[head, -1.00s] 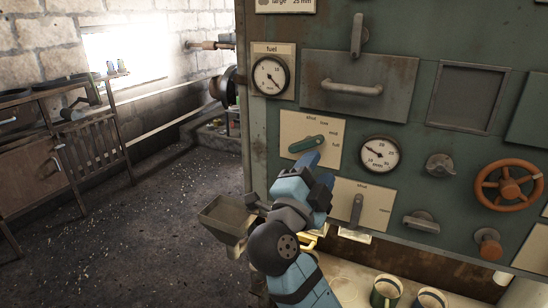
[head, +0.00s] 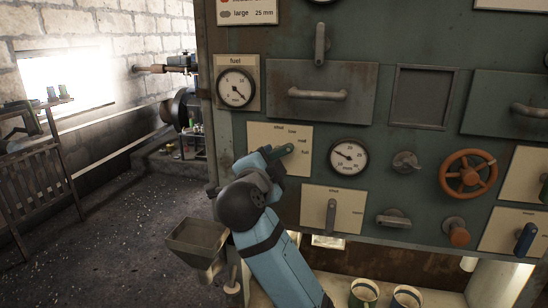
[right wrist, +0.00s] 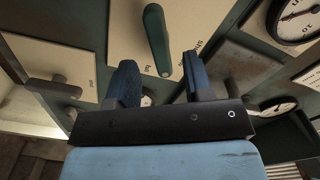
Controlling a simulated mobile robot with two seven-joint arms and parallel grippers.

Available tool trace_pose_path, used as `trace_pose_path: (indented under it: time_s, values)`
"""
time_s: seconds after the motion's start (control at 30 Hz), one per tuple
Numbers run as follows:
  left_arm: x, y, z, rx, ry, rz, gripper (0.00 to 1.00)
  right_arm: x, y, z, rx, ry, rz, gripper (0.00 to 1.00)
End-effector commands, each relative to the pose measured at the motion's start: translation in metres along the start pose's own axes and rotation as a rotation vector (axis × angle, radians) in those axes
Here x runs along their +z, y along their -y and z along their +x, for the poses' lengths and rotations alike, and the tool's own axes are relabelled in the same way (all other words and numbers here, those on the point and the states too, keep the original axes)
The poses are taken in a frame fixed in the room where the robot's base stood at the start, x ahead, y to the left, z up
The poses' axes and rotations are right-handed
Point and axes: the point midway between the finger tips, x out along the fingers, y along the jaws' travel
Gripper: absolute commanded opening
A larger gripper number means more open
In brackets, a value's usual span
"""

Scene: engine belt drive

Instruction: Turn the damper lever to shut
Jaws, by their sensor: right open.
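A green lever (head: 283,152) sits on a cream plate (head: 258,135) marked shut, low, mid and full. It points up and right, toward the mid and full side. No damper label is readable. My right gripper (head: 262,163) is at this lever in the head view and covers part of it. In the right wrist view the gripper (right wrist: 160,82) is open, with the green lever (right wrist: 157,38) ahead of and between its two fingers. I cannot tell whether they touch it. My left gripper is out of view.
A grey lever (head: 331,216) on a second plate marked shut stands upright below. A round gauge (head: 348,157), a grey knob (head: 405,162) and an orange handwheel (head: 468,174) lie to the right. A drawer handle (head: 318,95) sticks out above. Two mugs stand below.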

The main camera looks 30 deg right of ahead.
Motion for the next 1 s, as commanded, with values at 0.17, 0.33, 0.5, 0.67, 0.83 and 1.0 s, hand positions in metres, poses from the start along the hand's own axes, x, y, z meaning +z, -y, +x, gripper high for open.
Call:
trace_pose_path:
  time_s: [0.17, 0.33, 0.5, 0.67, 0.83, 1.0]
  values:
    - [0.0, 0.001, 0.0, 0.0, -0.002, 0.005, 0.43, 0.0, 0.0, 0.028, 0.0, -0.001, -0.002, 0.47]
    - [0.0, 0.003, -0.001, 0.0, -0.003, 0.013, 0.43, 0.0, -0.001, 0.041, 0.001, -0.001, 0.0, 0.47]
    - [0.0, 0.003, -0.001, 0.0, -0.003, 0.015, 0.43, 0.0, 0.0, 0.043, 0.001, 0.0, 0.0, 0.47]
    - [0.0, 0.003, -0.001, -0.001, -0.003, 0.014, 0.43, 0.0, 0.0, 0.043, 0.001, 0.0, 0.0, 0.42]
    - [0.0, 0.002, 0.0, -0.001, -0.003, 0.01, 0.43, 0.0, 0.0, 0.043, 0.001, 0.0, 0.0, 0.03]
    - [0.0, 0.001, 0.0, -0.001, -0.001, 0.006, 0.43, 0.0, 0.0, 0.043, 0.001, 0.0, -0.003, 0.0]
